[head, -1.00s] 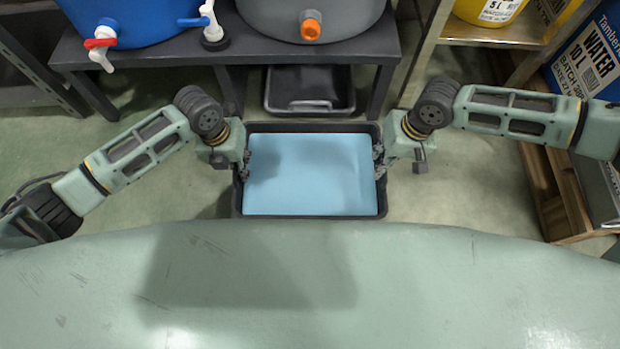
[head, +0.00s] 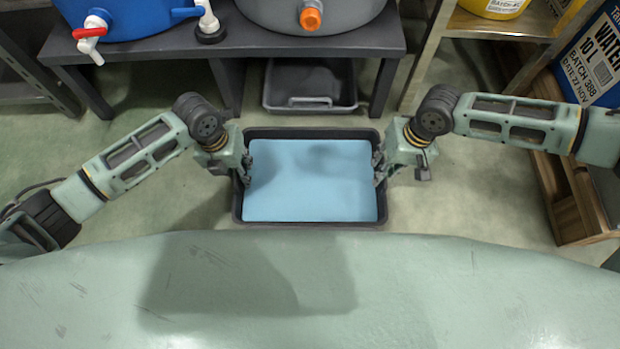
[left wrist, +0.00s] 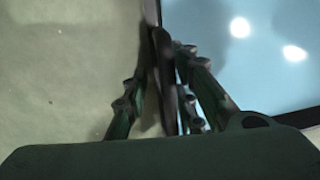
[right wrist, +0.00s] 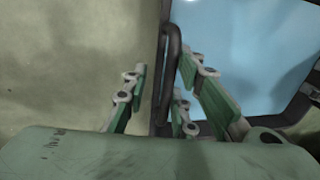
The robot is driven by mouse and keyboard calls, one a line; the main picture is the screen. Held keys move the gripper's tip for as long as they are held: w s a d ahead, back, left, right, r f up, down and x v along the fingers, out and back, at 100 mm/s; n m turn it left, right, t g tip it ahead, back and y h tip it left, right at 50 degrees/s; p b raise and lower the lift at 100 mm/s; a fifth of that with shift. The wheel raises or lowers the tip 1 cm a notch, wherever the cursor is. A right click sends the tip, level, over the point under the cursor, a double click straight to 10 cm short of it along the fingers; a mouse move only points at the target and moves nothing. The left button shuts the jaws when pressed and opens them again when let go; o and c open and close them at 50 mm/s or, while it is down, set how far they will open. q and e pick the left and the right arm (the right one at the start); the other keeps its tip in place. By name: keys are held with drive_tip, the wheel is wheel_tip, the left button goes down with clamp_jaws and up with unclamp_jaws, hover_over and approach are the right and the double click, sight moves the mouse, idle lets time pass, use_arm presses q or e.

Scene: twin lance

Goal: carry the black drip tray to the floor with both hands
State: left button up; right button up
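The black drip tray (head: 310,133) is in the middle of the head view, full of light blue liquid (head: 310,185). It looks about level, and a shadow to its left suggests it is above the floor. My left gripper (head: 246,165) is at its left end, and my right gripper (head: 380,165) is at its right end. In the left wrist view, the fingers (left wrist: 165,75) are on either side of the tray's dark handle and look closed on it. The right wrist view shows the same with the right fingers (right wrist: 163,80). Finger contact is partly hidden.
A dark bench (head: 300,51) with a blue drum (head: 130,20) and a grey drum (head: 345,15) stands behind the tray. A grey bin (head: 310,88) is under it. Wooden shelving (head: 560,190) stands at right. Bare floor (head: 475,180) lies on both sides.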

use_arm(q)
drive_tip(key=shift+d, duration=0.15)
use_arm(e)
drive_tip(key=shift+a+r, duration=0.1)
drive_tip(key=shift+a, duration=0.1)
use_arm(q)
drive_tip(key=shift+r, duration=0.25)
use_arm(e)
drive_tip(key=shift+a+r, duration=0.1)
drive_tip(key=shift+r, duration=0.05)
use_arm(q)
wheel_tip(320, 180, up, 12)
drive_tip(key=a, duration=0.1)
drive_tip(key=shift+a+f, duration=0.25)
drive_tip(key=shift+a, duration=0.05)
use_arm(e)
wheel_tip(320, 180, up, 12)
drive_tip(key=d, duration=0.2)
drive_tip(key=shift+d+f, duration=0.15)
drive_tip(key=shift+f, duration=0.05)
